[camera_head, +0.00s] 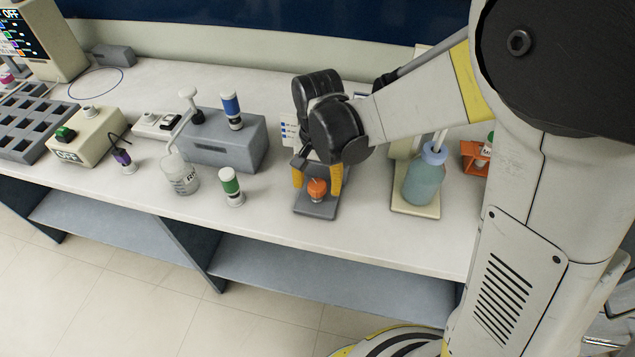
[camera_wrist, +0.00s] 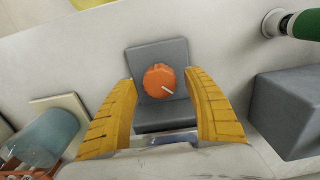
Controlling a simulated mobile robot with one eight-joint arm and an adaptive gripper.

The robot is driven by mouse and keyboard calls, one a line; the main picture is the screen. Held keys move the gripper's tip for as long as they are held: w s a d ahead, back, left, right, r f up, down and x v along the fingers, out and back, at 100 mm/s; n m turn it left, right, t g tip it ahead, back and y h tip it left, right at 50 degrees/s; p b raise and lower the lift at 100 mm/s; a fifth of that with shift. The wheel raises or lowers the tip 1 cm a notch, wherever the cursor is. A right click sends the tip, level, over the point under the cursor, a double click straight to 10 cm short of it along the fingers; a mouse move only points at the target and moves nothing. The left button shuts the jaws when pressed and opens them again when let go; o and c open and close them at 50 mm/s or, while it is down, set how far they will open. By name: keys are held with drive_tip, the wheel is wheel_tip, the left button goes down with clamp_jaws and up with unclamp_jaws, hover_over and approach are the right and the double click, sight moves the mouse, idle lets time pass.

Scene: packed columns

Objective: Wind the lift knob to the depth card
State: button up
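The lift knob (camera_head: 317,188) is an orange, ridged knob on a grey base plate (camera_head: 318,210). In the wrist view the knob (camera_wrist: 159,80) shows a white pointer line aimed toward the lower right. A small white card (camera_head: 289,132) with blue marks stands behind the base, partly hidden by my arm; its markings are too small to read. My gripper (camera_head: 317,177) has its yellow fingers spread wide on either side of the knob. In the wrist view its fingers (camera_wrist: 160,112) stand clear of the knob, with gaps on both sides.
A bottle of blue-green liquid (camera_head: 424,178) stands on a pale base at right. A green-banded vial (camera_head: 231,187), a beaker (camera_head: 181,175) and a grey block (camera_head: 225,145) with a blue-banded vial (camera_head: 232,110) are at left. The bench front is clear.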

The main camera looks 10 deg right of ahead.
sight(318, 184)
drive_tip(key=shift+r, duration=0.1)
wheel_tip(318, 184, up, 12)
idle(0.5)
drive_tip(key=s+d+n+t+b, duration=0.1)
drive_tip(key=s+d+n+t, duration=0.3)
drive_tip(key=s+d+t, duration=0.3)
drive_tip(key=shift+s+d+r+b, duration=0.3)
drive_tip(key=shift+s+d, duration=1.7)
drive_tip(key=shift+d, duration=1.15)
